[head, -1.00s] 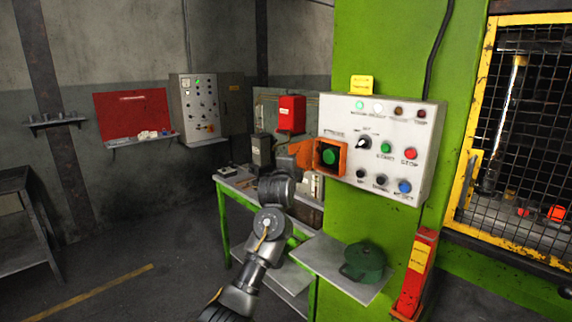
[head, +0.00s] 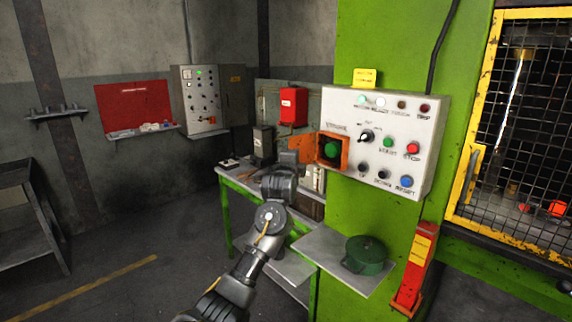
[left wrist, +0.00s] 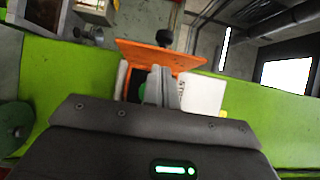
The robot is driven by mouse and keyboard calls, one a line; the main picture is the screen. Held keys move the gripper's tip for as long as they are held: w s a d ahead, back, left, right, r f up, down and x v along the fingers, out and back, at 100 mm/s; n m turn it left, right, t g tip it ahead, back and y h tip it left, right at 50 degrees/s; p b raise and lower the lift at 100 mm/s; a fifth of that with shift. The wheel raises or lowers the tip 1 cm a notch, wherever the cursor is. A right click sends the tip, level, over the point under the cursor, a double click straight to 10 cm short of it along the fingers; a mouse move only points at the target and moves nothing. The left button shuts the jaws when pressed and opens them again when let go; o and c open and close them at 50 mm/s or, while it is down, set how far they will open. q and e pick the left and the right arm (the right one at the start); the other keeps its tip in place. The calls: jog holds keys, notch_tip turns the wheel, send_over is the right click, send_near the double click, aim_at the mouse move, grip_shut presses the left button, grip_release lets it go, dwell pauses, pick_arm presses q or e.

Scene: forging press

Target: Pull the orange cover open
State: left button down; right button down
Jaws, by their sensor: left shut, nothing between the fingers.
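The orange cover (head: 307,147) is swung open and stands out to the left of the orange box (head: 345,151) around a green button (head: 330,150). In the left wrist view the cover (left wrist: 160,55) is a tilted orange flap just beyond my fingers. My left gripper (head: 289,157) is shut and empty, close to the cover's outer side in the head view. Its fingertips (left wrist: 162,85) also show in the left wrist view, in front of the box and partly hiding it. I cannot tell whether they touch the cover. My right gripper is not in view.
The white control panel (head: 405,125) with lamps, knobs and buttons is on the green press column (head: 375,45). Below it a shelf (head: 320,250) holds a green pot-like object (head: 366,255). A green-legged workbench (head: 245,183) stands behind my arm. A mesh guard (head: 525,110) is at right.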

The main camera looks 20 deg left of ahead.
pick_arm(q)
jog(key=a+b+v, duration=0.2)
jog(key=v, duration=0.9)
jog(key=shift+s, duration=0.25)
